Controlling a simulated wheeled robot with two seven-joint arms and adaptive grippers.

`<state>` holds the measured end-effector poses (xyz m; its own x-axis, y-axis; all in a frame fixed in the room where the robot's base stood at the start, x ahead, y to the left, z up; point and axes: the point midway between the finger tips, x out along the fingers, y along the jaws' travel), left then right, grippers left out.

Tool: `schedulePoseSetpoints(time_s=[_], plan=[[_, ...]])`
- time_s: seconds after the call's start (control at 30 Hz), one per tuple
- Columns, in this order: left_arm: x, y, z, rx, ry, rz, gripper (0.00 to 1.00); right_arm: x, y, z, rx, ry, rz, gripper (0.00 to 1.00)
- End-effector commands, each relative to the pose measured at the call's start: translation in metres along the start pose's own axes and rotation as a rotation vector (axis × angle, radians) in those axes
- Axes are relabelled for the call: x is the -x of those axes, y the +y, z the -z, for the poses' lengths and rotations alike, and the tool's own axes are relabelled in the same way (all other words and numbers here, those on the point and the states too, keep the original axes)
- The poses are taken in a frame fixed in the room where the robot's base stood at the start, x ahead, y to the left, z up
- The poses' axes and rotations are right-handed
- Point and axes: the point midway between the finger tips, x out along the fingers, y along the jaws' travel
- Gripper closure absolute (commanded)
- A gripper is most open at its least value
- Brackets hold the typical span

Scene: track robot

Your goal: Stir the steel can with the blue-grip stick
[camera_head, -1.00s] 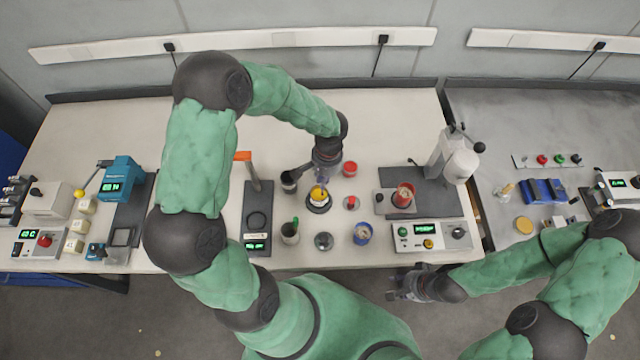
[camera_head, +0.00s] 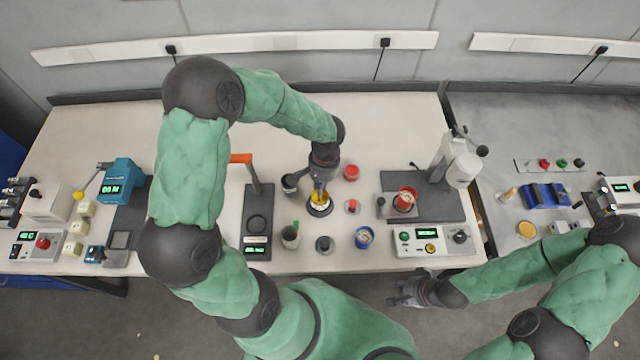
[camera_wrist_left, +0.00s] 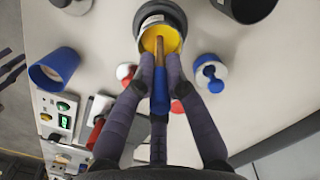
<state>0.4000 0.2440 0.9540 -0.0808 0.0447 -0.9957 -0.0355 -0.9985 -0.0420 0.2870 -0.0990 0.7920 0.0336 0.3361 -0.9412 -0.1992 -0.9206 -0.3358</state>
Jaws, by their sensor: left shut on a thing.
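The blue-grip stick (camera_wrist_left: 159,95) has a blue handle and a brown wooden shaft. My left gripper (camera_wrist_left: 159,82) is shut on its blue grip. The shaft points into the mouth of a grey can with a yellow inside (camera_wrist_left: 150,18), which I take to be the steel can. In the head view this can (camera_head: 319,210) stands on the pale table directly below my left gripper (camera_head: 320,188). How deep the stick's tip sits is hidden. My right gripper (camera_head: 408,290) is off the table's front edge, away from the can; its fingers are too small to read.
A blue cup (camera_head: 363,238), a red-lidded piece (camera_head: 351,172) and dark cups (camera_head: 290,184) stand close around the can. A control box (camera_head: 432,239) is at the front right. A scale-like device (camera_head: 257,225) is left. The table's back middle is clear.

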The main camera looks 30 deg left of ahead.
Motion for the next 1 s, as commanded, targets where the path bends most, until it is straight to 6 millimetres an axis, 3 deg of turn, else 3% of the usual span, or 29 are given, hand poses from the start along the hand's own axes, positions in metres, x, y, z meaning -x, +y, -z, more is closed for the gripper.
schedulePoseSetpoints(time_s=[1.0], plan=[[0.063, -0.002, -0.004, 0.0, 0.0, 0.0, 1.0, 0.041, -0.015, -0.002, 0.0, 0.0, 0.0, 0.6]])
